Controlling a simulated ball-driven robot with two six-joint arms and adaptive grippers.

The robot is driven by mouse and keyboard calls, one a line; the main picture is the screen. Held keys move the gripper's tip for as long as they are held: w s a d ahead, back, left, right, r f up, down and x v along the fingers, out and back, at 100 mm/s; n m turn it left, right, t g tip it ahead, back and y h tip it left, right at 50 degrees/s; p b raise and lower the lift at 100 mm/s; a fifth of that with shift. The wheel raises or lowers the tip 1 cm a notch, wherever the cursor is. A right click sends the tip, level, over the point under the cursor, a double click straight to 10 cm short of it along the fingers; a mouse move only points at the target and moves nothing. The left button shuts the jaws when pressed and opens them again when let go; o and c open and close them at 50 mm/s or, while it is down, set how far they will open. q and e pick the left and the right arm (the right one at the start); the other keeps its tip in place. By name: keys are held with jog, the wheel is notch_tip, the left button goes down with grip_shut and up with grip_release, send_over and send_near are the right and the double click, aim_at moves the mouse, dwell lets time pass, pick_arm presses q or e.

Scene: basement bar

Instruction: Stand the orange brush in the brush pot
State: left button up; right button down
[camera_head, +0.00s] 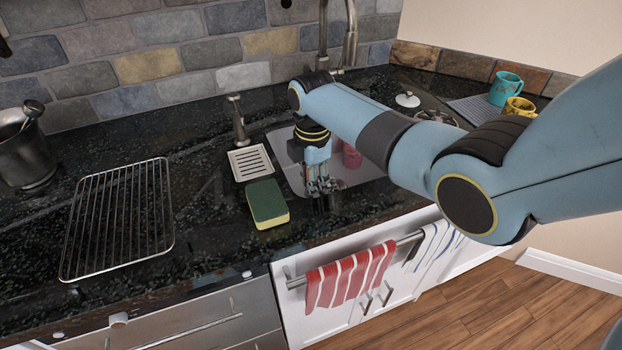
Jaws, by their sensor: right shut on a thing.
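My right gripper (320,186) points down at the front edge of the sink, just right of the green and yellow sponge. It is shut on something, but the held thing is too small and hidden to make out. I cannot pick out the orange brush anywhere in view. No pot is clearly the brush pot. A pinkish-red cup-like thing (351,155) shows in the sink behind the gripper, partly covered by my arm. A dark metal pot (24,158) with a utensil in it stands at the far left. My left gripper is not in view.
The sponge (267,203) lies left of the sink (372,170), below a slotted soap dish (250,162). A wire rack (120,218) lies at left. A teal mug (505,89) and a yellow mug (518,106) stand at back right. Striped towels (348,277) hang in front.

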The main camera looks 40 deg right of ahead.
jog(key=c, duration=1.2)
grip_release()
notch_tip(320, 180, up, 12)
jog(key=shift+s+r, duration=0.1)
